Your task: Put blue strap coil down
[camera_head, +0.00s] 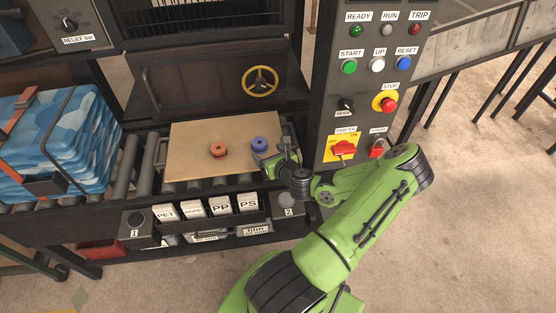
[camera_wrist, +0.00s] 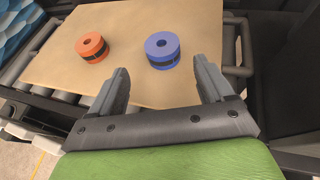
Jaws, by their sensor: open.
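The blue strap coil (camera_head: 259,144) rests on the tan board (camera_head: 192,132), near its right side. In the wrist view the blue strap coil (camera_wrist: 162,50) stands beyond the fingertips, nearly in line with the gap between them. My gripper (camera_head: 262,157) is at the board's right edge, close to the coil on its near side. In the wrist view my gripper (camera_wrist: 164,82) has its fingers spread wide with nothing between them. In the head view the fingers are partly hidden by my wrist.
An orange coil (camera_head: 218,150) lies left of the blue one on the board. The board sits on rollers (camera_head: 148,155). A control panel (camera_head: 368,90) stands to the right, a strapped blue bale (camera_head: 50,140) to the left. Labelled tiles (camera_head: 220,205) stand below the front edge.

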